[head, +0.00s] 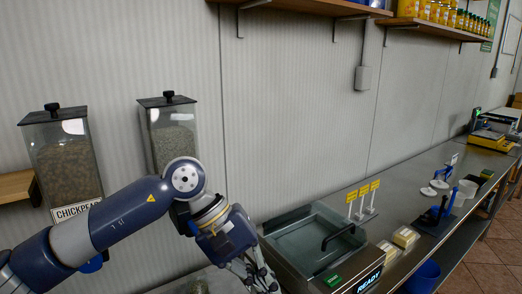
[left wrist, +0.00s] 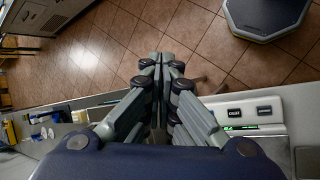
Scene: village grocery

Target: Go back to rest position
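My left arm comes in from the left in the head view, in front of the dispensers. Its gripper (head: 257,277) points down at the bottom edge, just left of the glass-lidded metal case on the counter. In the left wrist view the two fingers of the left gripper (left wrist: 165,58) come together at their tips. Nothing shows between them, and tiled floor lies beyond. My right arm and gripper are in neither view.
Two clear dispensers, one labelled chickpeas (head: 66,165) and one partly behind my arm (head: 172,135), stand at the wall. The glass-lidded case (head: 310,243), yellow price tags (head: 362,197), pale blocks (head: 405,237) and a blue-handled press (head: 437,213) line the steel counter. Wall shelves hang above.

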